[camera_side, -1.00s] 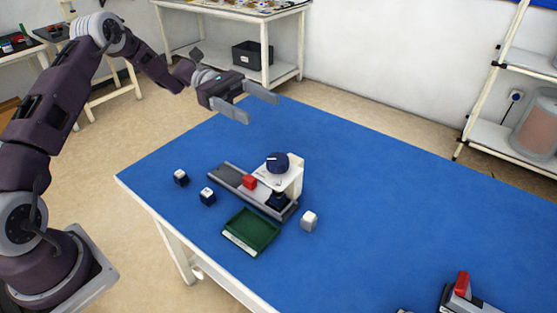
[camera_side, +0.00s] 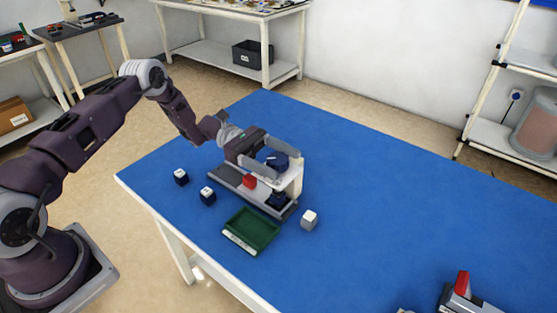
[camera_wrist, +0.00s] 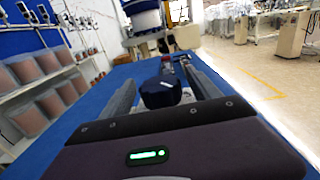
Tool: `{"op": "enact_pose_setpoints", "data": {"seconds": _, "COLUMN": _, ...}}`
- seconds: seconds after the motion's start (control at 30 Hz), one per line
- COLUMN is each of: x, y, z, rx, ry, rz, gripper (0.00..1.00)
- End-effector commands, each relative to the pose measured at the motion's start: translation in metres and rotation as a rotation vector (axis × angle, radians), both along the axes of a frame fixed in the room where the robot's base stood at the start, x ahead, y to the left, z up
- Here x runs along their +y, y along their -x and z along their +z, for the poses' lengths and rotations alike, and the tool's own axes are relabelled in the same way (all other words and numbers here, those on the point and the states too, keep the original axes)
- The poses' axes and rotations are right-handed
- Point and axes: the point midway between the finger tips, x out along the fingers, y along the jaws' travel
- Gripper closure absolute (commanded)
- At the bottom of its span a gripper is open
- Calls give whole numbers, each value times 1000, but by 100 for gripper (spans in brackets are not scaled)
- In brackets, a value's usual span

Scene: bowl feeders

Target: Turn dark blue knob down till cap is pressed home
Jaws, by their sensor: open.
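The dark blue knob (camera_side: 277,160) sits on top of the white press frame (camera_side: 291,184), which stands over a grey rail (camera_side: 228,178). My gripper (camera_side: 276,168) is open, with its two fingers on either side of the knob; in the wrist view the knob (camera_wrist: 160,88) shows between the fingers with gaps, so contact is not evident. A red block (camera_side: 249,181) is on the rail, left of the frame. A dark block (camera_side: 278,199) sits under the frame's top; whether it bears a cap and how it is seated is hidden.
A green tray (camera_side: 251,231) lies in front of the rail. Two dark cubes with white tops (camera_side: 181,177) (camera_side: 208,196) stand to the left, and a grey-white cube (camera_side: 309,220) to the right.

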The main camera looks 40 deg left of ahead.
Motion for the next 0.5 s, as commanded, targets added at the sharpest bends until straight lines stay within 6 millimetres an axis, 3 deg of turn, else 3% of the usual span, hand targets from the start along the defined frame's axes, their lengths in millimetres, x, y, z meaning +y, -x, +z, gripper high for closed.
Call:
{"op": "enact_pose_setpoints", "data": {"seconds": 0.07, "x": 0, "y": 0, "z": 0, "rx": 0, "ry": 0, "rz": 0, "gripper": 29}}
{"op": "enact_pose_setpoints", "data": {"seconds": 0.4, "x": 1, "y": 0, "z": 0, "rx": -1, "ry": 0, "rz": 0, "gripper": 91}}
{"op": "enact_pose_setpoints", "data": {"seconds": 0.5, "x": 1, "y": 0, "z": 0, "rx": -3, "ry": 1, "rz": -11, "gripper": 91}}
